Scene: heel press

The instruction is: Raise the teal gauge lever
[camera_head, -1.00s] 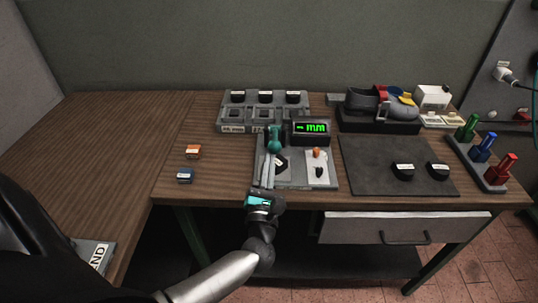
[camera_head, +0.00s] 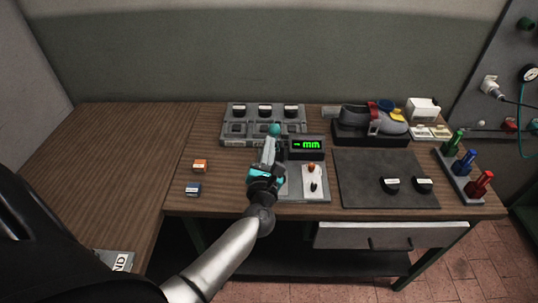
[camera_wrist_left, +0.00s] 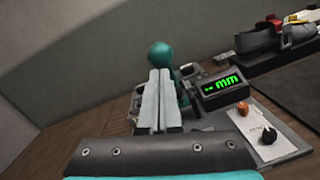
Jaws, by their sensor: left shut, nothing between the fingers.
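The teal gauge lever with its round teal knob (camera_head: 274,129) stands on the grey gauge base beside the small display (camera_head: 307,144), which reads "-- mm" in green. In the left wrist view the teal knob (camera_wrist_left: 160,54) shows just above and beyond my fingertips, and part of the teal body (camera_wrist_left: 182,95) shows to their right. My left gripper (camera_head: 268,145) is shut and empty, its fingers pointing at the lever and covering its lower part. Whether the fingers touch the lever cannot be told. My right gripper is not in view.
A grey tray (camera_head: 228,127) of black parts stands behind. A dark mat (camera_head: 365,170) lies to the right.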

